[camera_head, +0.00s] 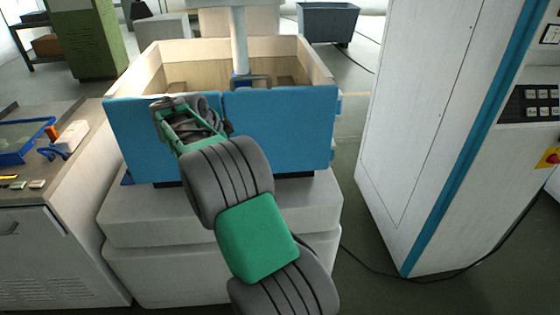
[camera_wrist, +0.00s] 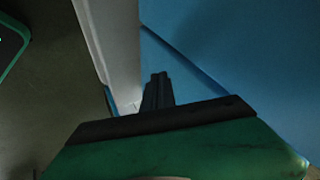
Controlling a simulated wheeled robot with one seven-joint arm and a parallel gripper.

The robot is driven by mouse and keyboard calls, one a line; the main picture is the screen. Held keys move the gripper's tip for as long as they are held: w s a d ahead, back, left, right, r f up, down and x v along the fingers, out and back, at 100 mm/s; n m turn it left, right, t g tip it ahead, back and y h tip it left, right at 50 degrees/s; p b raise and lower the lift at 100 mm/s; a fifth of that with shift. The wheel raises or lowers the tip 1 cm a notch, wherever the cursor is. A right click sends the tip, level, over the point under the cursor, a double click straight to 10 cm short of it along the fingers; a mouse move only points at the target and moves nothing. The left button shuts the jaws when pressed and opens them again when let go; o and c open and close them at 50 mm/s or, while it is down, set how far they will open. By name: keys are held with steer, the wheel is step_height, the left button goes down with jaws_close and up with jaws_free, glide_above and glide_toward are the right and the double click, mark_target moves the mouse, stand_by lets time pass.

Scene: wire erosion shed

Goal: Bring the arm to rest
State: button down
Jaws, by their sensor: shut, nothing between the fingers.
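My gripper is at the far end of my grey and green arm, in front of the blue front panel (camera_head: 280,125) of a machine. In the wrist view the fingers of my gripper (camera_wrist: 158,88) are together and hold nothing. The blue panel (camera_wrist: 240,50) fills the right of that view, close to the fingers; I cannot tell whether they touch it. In the head view the fingertips are hidden behind the wrist parts.
A workbench (camera_head: 75,185) with a blue tray (camera_head: 28,150) and small items stands at the left. A tall white cabinet (camera_head: 420,120) with a control panel stands at the right. A cable (camera_head: 375,268) lies on the floor between machine and cabinet. A dark bin (camera_head: 328,22) stands behind.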

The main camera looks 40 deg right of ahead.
steer(key=s+a+f+v, duration=0.1)
steer(key=v, duration=1)
steer(key=s+a+f+n+g+y, duration=0.15)
steer(key=a+f+n, duration=0.25)
steer(key=f+n, duration=0.4)
steer(key=s+a+f+n+y, duration=0.2)
steer(key=a+f+n, duration=0.3)
steer(key=f+n, duration=0.3)
steer(key=s+a+f+n+y, duration=0.1)
steer(key=s+a+n+y, duration=0.15)
steer(key=s+a, duration=0.55)
steer(key=s+a+f+n+y, duration=0.1)
steer(key=s+a+n, duration=0.25)
steer(key=s, duration=0.95)
step_height(320, 180, up, 6)
steer(key=n+t, duration=0.1)
steer(key=t, duration=0.1)
steer(key=shift+a+p, duration=0.3)
steer(key=shift+p, duration=0.05)
